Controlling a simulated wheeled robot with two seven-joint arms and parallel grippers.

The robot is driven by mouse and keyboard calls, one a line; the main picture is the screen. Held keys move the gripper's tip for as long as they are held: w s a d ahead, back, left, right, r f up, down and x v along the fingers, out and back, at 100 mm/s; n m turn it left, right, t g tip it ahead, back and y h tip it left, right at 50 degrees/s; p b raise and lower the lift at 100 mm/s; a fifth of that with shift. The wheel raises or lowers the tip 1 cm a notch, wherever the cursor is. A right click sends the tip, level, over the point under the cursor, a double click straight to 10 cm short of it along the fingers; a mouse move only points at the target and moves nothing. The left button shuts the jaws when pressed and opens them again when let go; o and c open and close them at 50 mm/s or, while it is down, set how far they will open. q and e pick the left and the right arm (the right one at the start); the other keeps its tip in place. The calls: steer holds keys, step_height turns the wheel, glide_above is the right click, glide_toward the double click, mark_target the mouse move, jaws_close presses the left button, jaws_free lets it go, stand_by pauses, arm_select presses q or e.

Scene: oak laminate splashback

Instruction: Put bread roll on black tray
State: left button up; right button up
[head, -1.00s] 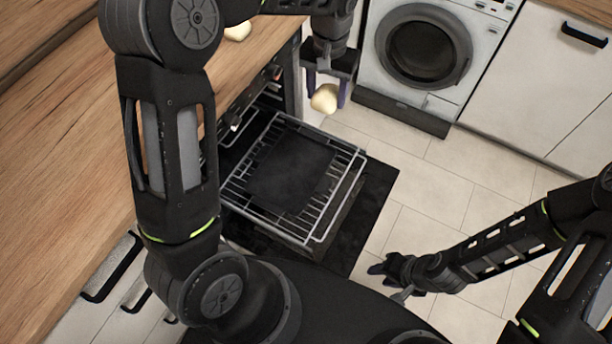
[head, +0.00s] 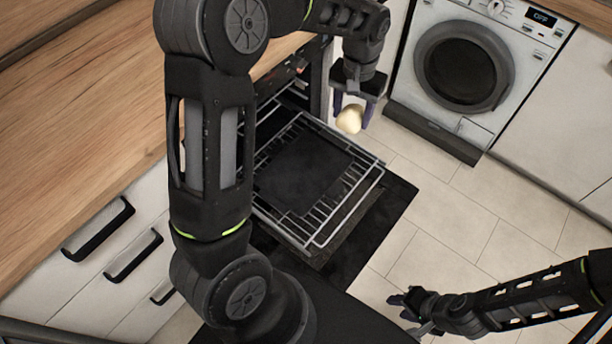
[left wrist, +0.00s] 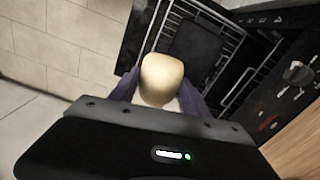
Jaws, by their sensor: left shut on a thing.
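A pale bread roll (head: 349,119) is held between the fingers of my left gripper (head: 351,112), beyond the far right corner of the pulled-out oven rack. In the left wrist view the roll (left wrist: 161,78) sits between the two dark purple fingers. The black tray (head: 300,172) lies flat on the wire rack, and its top is bare. In the left wrist view the tray (left wrist: 240,90) is partly hidden by the roll and fingers. My right gripper (head: 412,304) is low over the floor at the lower right, away from the rack; its fingers are small and unclear.
The wire oven rack (head: 335,228) sticks out of the oven over its open dark door (head: 385,215). The wooden counter (head: 80,130) is on the left, above white drawers with black handles (head: 98,228). A washing machine (head: 462,72) stands behind. Light floor tiles (head: 455,215) are clear.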

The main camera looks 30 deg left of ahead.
arm_select(q)
steer(key=s+a+f+b, duration=0.1)
steer(key=a+f+b, duration=0.4)
steer(key=f+b, duration=0.2)
steer(key=s+a+f+m+b, duration=0.1)
steer(key=a+f+b, duration=0.4)
steer(key=f, duration=0.6)
steer(key=s+a+f+m+b, duration=0.1)
steer(key=s+a+f+b, duration=0.2)
steer(key=a+f+b, duration=0.2)
step_height(320, 180, down, 4)
steer(key=b, duration=0.3)
steer(key=shift+a+f+b, duration=0.15)
steer(key=shift+f+b, duration=0.05)
steer(key=shift+b, duration=0.2)
steer(key=shift+f, duration=0.1)
steer(key=b, duration=0.2)
glide_above(292, 185)
step_height(292, 185, down, 6)
steer(key=shift+f, duration=0.1)
steer(key=shift+f, duration=1.8)
steer(key=shift+f+b, duration=0.15)
steer(key=shift+b, duration=0.15)
